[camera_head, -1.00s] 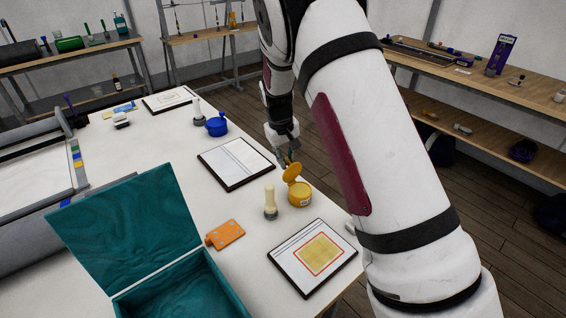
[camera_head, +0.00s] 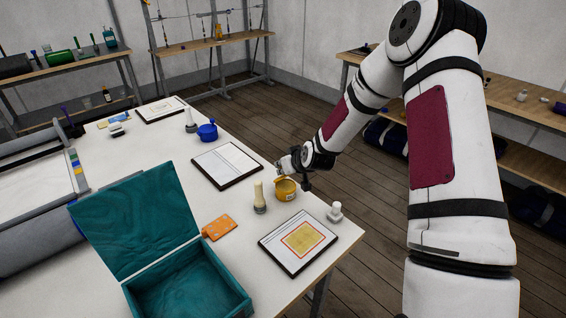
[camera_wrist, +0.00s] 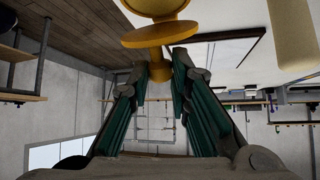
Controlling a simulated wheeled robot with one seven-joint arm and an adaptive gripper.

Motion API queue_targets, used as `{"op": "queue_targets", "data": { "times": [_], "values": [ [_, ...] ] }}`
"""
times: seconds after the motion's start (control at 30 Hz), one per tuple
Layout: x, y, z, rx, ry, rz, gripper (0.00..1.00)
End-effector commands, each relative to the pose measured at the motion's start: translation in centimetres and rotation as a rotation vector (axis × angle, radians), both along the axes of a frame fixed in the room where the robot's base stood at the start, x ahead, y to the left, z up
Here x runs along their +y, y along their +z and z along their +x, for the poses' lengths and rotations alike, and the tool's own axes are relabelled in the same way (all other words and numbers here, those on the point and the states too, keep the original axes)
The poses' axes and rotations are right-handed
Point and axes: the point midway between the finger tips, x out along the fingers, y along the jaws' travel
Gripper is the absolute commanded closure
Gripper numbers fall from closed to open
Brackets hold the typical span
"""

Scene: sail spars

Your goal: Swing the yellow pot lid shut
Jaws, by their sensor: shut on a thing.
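The yellow pot (camera_head: 287,192) stands near the right edge of the white table in the head view. Part of it shows at the top of the wrist view (camera_wrist: 153,7). Its yellow lid (camera_wrist: 158,36) is a round disc beside the pot in the wrist view, with a gap visible between lid and pot body. My gripper (camera_wrist: 160,64) is shut on the lid's knob (camera_wrist: 157,66), which lies between the two fingertips. In the head view my gripper is at the pot's far side and hides much of the lid, so its exact angle cannot be told.
A cream-topped stamp (camera_head: 259,197) stands just left of the pot. An open teal box (camera_head: 190,290) stands in front.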

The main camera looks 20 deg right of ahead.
Motion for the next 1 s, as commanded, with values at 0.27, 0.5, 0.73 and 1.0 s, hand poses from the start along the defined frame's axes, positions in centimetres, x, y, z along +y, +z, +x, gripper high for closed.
{"op": "queue_targets", "data": {
  "times": [0.27,0.5,0.73,1.0],
  "values": [
    [-0.6,-1.3,-2.1,-0.207,-0.001,0.094,1.0],
    [-0.9,-2.3,-2.8,-0.353,0.0,0.151,1.0],
    [-1.1,-2.8,-3.2,-0.432,0.003,0.181,1.0],
    [-1.1,-3.0,-3.3,-0.46,0.003,0.192,1.0]
  ]
}}
